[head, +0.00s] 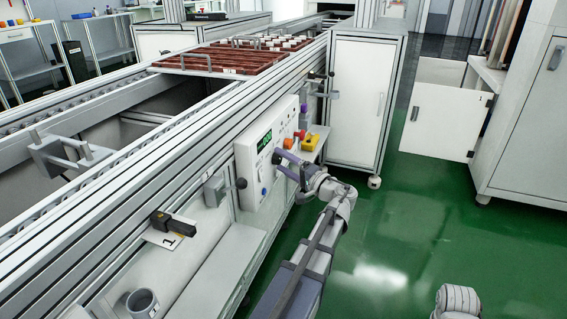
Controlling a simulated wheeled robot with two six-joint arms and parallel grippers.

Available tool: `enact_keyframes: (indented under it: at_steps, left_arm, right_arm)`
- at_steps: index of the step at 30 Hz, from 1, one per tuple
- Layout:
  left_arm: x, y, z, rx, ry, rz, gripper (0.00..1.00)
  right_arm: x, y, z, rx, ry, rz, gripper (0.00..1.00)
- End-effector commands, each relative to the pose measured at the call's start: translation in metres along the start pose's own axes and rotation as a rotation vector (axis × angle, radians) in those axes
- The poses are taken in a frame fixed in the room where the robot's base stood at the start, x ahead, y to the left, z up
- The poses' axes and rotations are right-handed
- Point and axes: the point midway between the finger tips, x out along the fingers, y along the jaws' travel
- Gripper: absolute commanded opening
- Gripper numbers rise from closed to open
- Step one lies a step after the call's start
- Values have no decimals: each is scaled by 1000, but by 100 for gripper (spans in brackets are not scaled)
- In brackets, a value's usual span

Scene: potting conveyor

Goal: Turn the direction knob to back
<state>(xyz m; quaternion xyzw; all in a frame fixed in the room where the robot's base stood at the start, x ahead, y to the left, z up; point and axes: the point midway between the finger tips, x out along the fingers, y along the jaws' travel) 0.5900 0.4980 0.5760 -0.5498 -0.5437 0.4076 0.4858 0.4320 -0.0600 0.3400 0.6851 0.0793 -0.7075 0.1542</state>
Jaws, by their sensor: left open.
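The white control panel (250,163) is fixed to the side of the conveyor, with a lit green display at its upper left. My left gripper (280,158) is at the panel's face, its jaws open and its dark fingertips close to the lower right part. The gripper covers part of the panel. My right gripper is out of view.
A yellow box with a red button (310,141) sits right of the panel. A grey box with a black-tipped lever (215,190) is on its left. A reddish-brown tray (222,62) lies on the conveyor. A white cabinet (358,100) stands behind. The green floor (400,230) at right is clear.

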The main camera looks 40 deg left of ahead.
Motion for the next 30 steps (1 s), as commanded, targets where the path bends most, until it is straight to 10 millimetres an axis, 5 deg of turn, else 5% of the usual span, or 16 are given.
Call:
enact_keyframes:
  at_steps: [16,30]
  left_arm:
    - [-70,1,0,0,2,1,76]
    - [-78,0,0,0,0,0,76]
  right_arm:
    - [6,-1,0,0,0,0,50]
    - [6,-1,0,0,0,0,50]
